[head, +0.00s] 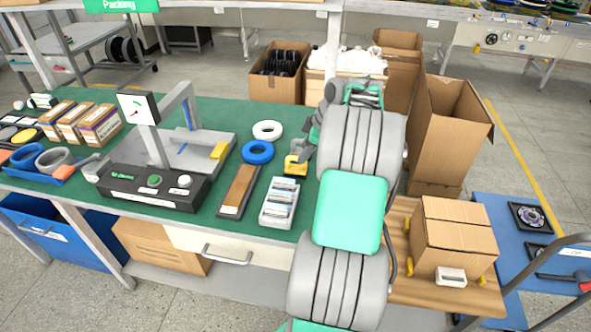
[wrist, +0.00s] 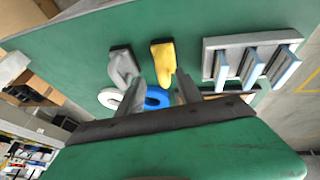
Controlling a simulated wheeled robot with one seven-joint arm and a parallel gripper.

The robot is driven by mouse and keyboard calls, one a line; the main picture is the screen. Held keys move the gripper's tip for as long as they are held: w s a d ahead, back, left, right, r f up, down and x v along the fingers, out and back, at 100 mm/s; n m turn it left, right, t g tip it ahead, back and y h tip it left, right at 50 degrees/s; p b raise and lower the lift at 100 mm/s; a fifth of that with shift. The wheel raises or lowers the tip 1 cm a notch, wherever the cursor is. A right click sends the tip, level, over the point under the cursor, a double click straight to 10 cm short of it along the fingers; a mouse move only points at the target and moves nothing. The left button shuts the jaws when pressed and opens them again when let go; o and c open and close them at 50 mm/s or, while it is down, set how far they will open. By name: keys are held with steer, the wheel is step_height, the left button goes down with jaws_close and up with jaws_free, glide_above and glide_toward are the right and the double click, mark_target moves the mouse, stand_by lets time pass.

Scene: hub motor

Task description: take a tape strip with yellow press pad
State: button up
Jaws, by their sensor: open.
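A yellow press pad (head: 294,166) with a dark base stands on the green bench, just left of my arm. It shows in the wrist view (wrist: 162,60), beyond the fingertips. A light grey holder (head: 279,208) with several tape strips stands in front of the pad. In the wrist view the holder (wrist: 221,44) is at the right, with blue-edged strips (wrist: 252,68) across it.
A grey press tool (wrist: 122,66) stands beside the yellow pad. A blue ring (head: 258,152) and a white ring (head: 268,130) lie nearby. A long brown-topped block (head: 239,190) lies left of the holder. A scale (head: 150,180) stands further left.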

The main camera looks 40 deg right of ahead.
mark_target(296, 165)
steer(key=x, duration=0.5)
steer(key=shift+s+f, duration=0.2)
steer(key=shift+c, duration=0.4)
jaws_close()
